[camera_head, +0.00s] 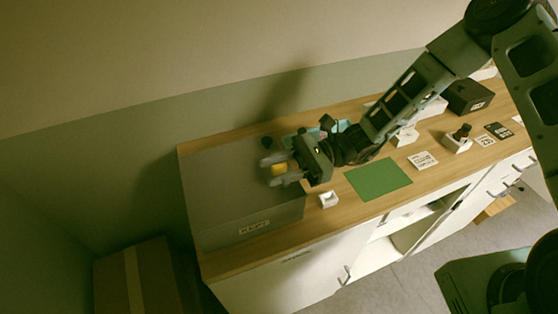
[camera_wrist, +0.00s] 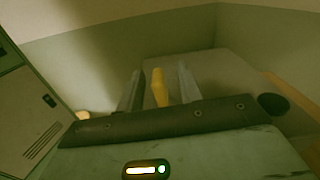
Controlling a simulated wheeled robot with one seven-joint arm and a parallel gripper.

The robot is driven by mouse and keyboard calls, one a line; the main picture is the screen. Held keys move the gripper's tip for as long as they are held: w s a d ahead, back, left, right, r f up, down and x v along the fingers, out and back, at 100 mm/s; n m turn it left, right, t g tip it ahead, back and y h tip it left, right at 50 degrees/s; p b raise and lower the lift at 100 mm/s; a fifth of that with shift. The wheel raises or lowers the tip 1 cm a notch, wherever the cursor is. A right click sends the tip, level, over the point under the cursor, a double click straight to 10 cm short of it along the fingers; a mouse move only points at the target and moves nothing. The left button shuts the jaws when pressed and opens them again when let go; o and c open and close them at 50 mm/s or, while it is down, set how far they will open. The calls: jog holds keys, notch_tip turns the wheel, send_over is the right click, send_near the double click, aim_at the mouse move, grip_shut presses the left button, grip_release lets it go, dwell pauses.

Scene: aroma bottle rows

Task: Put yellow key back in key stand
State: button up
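The yellow key (camera_head: 279,169) shows as a small yellow piece between the two grey fingers of my gripper (camera_head: 277,169). In the wrist view the yellow key (camera_wrist: 159,88) stands between the fingers (camera_wrist: 159,85), and its far end is near their tips. The fingers look closed around it, though thin gaps seem to show beside it. My gripper points left, over the right part of a large grey box (camera_head: 222,172) with a small label on its front. I cannot make out a key stand for certain, and my gripper hides part of the box top.
The wooden counter (camera_head: 318,228) holds a small white holder (camera_head: 328,200), a green mat (camera_head: 378,179), white cards (camera_head: 423,160) and a black box (camera_head: 467,97). Walls close off the back and left.

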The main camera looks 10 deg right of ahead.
jog(key=shift+s+a, duration=0.2)
jog(key=shift+a, duration=0.45)
grip_shut()
notch_tip(320, 180, up, 10)
jog(key=b, duration=0.3)
jog(key=o, duration=1)
grip_release()
jog(key=shift+c, duration=0.2)
